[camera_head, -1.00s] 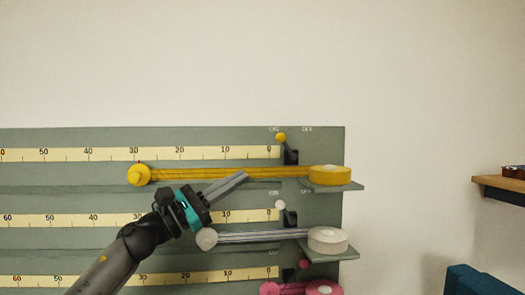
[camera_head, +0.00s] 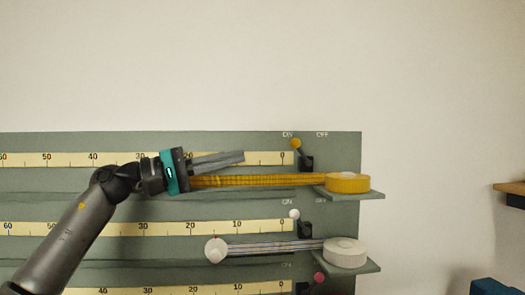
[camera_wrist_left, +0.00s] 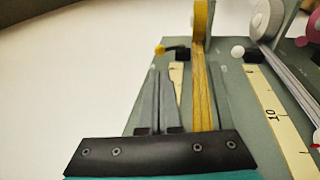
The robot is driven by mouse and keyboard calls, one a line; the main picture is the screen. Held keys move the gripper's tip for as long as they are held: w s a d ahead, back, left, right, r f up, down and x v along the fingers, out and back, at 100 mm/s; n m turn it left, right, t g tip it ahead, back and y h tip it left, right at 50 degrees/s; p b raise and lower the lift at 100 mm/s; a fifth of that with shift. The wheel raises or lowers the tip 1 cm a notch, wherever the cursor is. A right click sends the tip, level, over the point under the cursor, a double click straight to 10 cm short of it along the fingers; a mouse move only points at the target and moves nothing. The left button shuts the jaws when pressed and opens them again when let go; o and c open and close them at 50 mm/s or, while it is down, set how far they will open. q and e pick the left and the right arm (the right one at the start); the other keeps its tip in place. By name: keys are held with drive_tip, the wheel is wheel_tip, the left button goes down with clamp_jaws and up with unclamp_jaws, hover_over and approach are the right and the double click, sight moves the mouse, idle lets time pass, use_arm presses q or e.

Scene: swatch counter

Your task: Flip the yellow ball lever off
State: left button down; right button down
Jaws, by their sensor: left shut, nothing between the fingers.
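The yellow ball lever (camera_head: 296,143) is on the top row of the grey board, leaning to the left under the ON label, with OFF printed to its right. It also shows in the left wrist view (camera_wrist_left: 160,50), beyond my fingertips. My left gripper (camera_head: 243,157) is shut and empty, in front of the top ruler strip, left of the lever and a little lower. Its fingers point right toward the lever, apart from it. In the left wrist view the gripper (camera_wrist_left: 160,72) lies beside the yellow ribbon (camera_wrist_left: 204,90). My right gripper is not in view.
A yellow ribbon roll (camera_head: 348,183) sits on a small shelf right of and below the lever. Below are a white ball lever (camera_head: 295,214), a white roll (camera_head: 345,253) and a pink ball lever (camera_head: 319,278). A wooden shelf (camera_head: 510,188) stands at far right. The wall above is clear.

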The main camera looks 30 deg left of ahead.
use_arm(q)
drive_tip(key=p, duration=0.5)
approach(301, 153)
drive_tip(key=w+d+r, duration=0.2)
drive_tip(key=r, duration=0.1)
drive_tip(key=shift+w, duration=0.3)
drive_tip(key=shift+w+d, duration=0.4)
drive_tip(key=shift+w, duration=0.1)
drive_tip(key=shift+r, duration=0.1)
